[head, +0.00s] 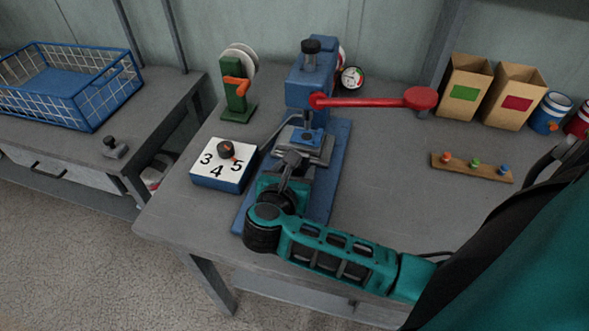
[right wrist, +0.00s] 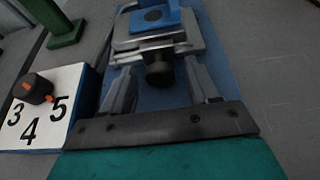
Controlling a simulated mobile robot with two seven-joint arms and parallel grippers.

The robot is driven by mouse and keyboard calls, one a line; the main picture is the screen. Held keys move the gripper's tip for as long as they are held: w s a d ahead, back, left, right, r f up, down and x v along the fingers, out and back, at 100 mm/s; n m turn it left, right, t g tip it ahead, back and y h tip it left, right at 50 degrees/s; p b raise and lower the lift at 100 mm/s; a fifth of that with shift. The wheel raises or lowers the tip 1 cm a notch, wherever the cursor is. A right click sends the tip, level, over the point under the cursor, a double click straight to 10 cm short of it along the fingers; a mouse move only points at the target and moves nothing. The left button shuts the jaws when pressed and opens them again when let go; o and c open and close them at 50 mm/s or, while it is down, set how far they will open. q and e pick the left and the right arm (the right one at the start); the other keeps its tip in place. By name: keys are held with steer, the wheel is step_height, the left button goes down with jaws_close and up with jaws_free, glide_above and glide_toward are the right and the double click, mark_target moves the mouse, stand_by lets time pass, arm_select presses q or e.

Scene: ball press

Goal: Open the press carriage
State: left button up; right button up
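The blue press (head: 312,80) stands on the workbench with its red lever (head: 365,101) reaching out to the right. Its grey metal carriage (head: 316,150) sits low on the blue base, under the press head. The carriage also shows in the right wrist view (right wrist: 150,44), with a dark round knob (right wrist: 159,72) on its near side. My right gripper (head: 292,162) is at the front of the carriage. In the right wrist view its fingers (right wrist: 160,82) are apart, one on each side of the knob, with gaps visible. My left gripper is not in view.
A blue box with a numbered dial (head: 219,168) stands close left of the press base. Behind it is a green stand with an orange handle (head: 237,100). Two cardboard boxes (head: 492,95) and a board with coloured knobs (head: 470,168) are at the right. The bench between is clear.

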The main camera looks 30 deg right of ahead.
jaws_close()
stand_by(0.3)
